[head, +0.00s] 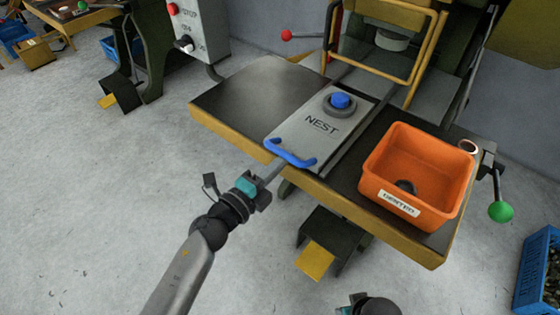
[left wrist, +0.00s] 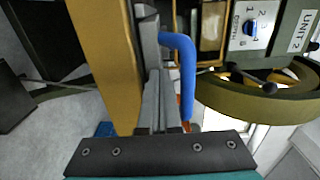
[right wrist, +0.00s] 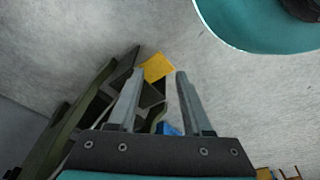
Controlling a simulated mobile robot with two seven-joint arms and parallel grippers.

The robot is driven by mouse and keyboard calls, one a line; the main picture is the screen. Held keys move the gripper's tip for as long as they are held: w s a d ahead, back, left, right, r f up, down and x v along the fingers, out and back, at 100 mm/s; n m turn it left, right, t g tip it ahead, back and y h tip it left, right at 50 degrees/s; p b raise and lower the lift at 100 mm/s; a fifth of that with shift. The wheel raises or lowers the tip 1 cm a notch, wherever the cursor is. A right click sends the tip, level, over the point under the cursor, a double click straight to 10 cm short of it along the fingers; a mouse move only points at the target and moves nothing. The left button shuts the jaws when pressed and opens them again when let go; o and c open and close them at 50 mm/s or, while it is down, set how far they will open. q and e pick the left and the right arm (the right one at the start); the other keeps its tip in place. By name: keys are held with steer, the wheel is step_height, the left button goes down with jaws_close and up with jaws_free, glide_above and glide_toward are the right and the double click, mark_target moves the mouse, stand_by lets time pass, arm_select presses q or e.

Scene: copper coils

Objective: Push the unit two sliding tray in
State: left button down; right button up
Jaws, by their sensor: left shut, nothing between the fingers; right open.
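The sliding tray (head: 296,143) is a grey plate marked NEST, with a round blue-topped piece (head: 341,101) on it. It lies on the press table, its front end at the table's front edge. Its blue handle (head: 290,154) also shows in the left wrist view (left wrist: 187,80). My left gripper (head: 277,167) is shut and empty, its fingertips close beside the handle; I cannot tell whether they touch. A UNIT 2 label (left wrist: 304,30) shows in the left wrist view. My right gripper (right wrist: 157,76) is open and empty over the floor, low in front of the table.
An orange bin (head: 379,185) with a dark piece inside stands right of the tray. A yellow guard frame (head: 372,72) rises behind the tray. A green-knobbed lever (head: 500,211) sticks out at right. A yellow pedal (head: 316,262) sits below the table.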

mark_target(304, 138)
arm_select(q)
steer(key=x, duration=0.7)
steer(key=shift+w+d+b, duration=0.15)
steer(key=shift+b, duration=0.2)
steer(key=shift+w+d, duration=0.3)
steer(key=shift+w, duration=0.15)
arm_select(e)
steer(key=shift+w+a+r, duration=0.15)
steer(key=shift+w+r, duration=0.45)
steer(key=shift+r, duration=0.2)
steer(key=shift+s, duration=0.15)
arm_select(q)
steer(key=shift+a, duration=0.1)
arm_select(e)
steer(key=shift+f, duration=0.1)
